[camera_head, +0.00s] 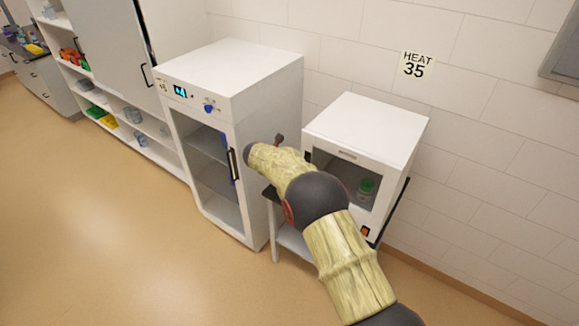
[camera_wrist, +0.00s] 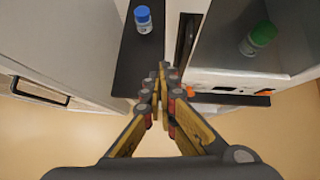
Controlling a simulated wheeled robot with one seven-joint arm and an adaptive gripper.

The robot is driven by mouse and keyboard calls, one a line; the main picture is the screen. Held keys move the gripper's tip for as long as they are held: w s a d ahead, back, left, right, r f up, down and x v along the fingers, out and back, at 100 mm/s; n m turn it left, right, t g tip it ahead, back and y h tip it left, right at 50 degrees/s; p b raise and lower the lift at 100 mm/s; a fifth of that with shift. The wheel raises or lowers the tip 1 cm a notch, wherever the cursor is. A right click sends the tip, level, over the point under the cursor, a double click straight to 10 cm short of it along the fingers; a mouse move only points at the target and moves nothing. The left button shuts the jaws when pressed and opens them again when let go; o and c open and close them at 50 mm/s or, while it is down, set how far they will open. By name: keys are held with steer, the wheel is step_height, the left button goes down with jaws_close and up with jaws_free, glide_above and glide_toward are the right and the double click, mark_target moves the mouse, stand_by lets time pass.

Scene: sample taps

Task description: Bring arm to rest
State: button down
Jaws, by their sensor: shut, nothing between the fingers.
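My arm reaches forward in the head view, with its end in front of the gap between two white cabinets. My gripper (camera_wrist: 163,72) is shut and empty in the wrist view, its fingertips together over the edge of a dark tabletop (camera_wrist: 135,62). In the head view the fingers are hidden or too small to make out.
A blue-capped vial (camera_wrist: 143,20) stands on the dark tabletop, ahead of the fingers. The small white heater cabinet (camera_head: 369,128) holds a green-capped vial (camera_head: 366,187). A taller white cabinet (camera_head: 235,70) stands to the left. The floor (camera_head: 90,220) at the left is clear.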

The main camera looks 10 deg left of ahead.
steer(key=a+v, duration=0.1)
steer(key=v, duration=0.5)
steer(key=a+f+n+t+y, duration=0.1)
steer(key=a+n+y, duration=0.4)
steer(key=a+n, duration=0.65)
steer(key=s+d+r+n+g+y+b, duration=0.2)
steer(key=s+n, duration=0.4)
steer(key=n, duration=0.2)
steer(key=s+d+r+n+g+y+b, duration=0.1)
steer(key=s+d+r+n+y, duration=0.1)
steer(key=s+n, duration=0.6)
steer(key=s+d+n+h+b, duration=0.2)
steer(key=s+d+n+b, duration=0.2)
steer(key=s+d, duration=0.8)
steer(key=s+d+n+h+b, duration=0.2)
steer(key=s+d+n+b, duration=0.2)
steer(key=s+d, duration=0.8)
steer(key=s+d+n+g+h+b, duration=0.1)
steer(key=s+d+n+b, duration=0.3)
steer(key=d, duration=1.7)
steer(key=s+h+b, duration=0.1)
steer(key=s+b, duration=0.2)
steer(key=s, duration=0.5)
steer(key=shift+s+d+r, duration=0.3)
steer(key=shift+d, duration=0.05)
